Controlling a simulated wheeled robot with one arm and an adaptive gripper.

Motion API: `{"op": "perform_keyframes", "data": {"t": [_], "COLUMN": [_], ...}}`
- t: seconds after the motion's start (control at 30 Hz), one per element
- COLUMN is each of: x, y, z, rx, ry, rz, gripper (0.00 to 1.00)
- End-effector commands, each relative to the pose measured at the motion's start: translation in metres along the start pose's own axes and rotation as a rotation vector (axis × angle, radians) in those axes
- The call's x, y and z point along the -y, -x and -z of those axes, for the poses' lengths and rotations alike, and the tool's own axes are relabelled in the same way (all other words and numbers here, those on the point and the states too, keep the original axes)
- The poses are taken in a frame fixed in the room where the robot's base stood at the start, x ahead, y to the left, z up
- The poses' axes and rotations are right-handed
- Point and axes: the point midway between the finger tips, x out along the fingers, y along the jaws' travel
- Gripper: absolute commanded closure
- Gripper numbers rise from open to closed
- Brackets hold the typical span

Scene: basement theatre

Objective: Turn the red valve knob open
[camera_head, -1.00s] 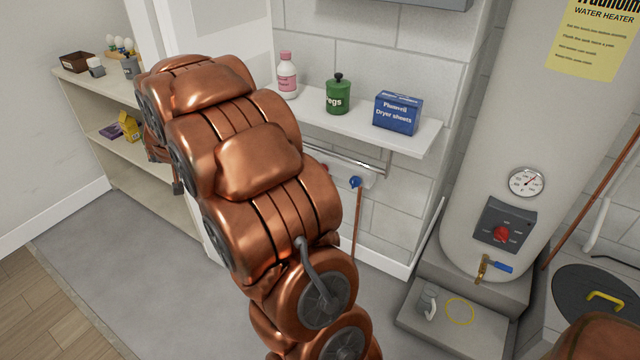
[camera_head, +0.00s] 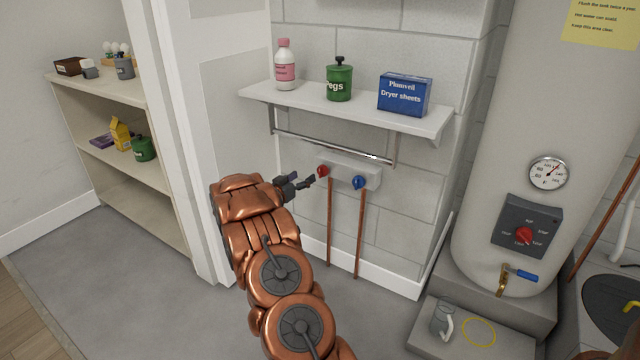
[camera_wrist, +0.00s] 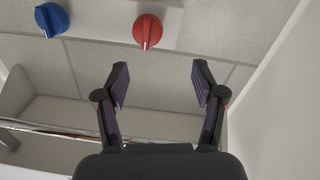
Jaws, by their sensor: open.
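The red valve knob (camera_head: 322,171) is on the left of a white valve box (camera_head: 341,174) on the block wall, under the shelf. My gripper (camera_head: 311,182) is just left of it, open and empty. In the wrist view the red knob (camera_wrist: 147,30) lies beyond the fingertips, its pale pointer mark facing the gripper. The fingers (camera_wrist: 160,84) are spread apart and do not touch the knob. A blue knob (camera_head: 359,182) is on the right of the box; it also shows in the wrist view (camera_wrist: 51,19).
A wall shelf (camera_head: 350,112) with a bottle, a green pegs tin and a blue box is above, with a metal rail (camera_head: 330,147) beneath. Copper pipes (camera_head: 361,235) run down from the box. A door frame (camera_head: 186,140) is left; the water heater (camera_head: 500,130) is right.

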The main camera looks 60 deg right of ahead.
Motion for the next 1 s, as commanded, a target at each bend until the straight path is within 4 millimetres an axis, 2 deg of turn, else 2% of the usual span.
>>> {"op": "perform_keyframes", "data": {"t": [0.03,0.13,0.27,0.7,1.0], "x": [-0.004,-0.011,-0.014,-0.016,-0.017], "y": [-0.003,-0.008,-0.018,-0.074,-0.085], "z": [-0.011,-0.017,-0.017,-0.015,-0.015], "rx": [-0.004,-0.009,-0.011,-0.012,-0.01], "ry": [0.008,0.015,0.016,0.011,0.015], "rz": [-0.022,-0.048,-0.057,-0.054,-0.052], "gripper": [0.31,0.31,0.31,0.31,0.31]}}
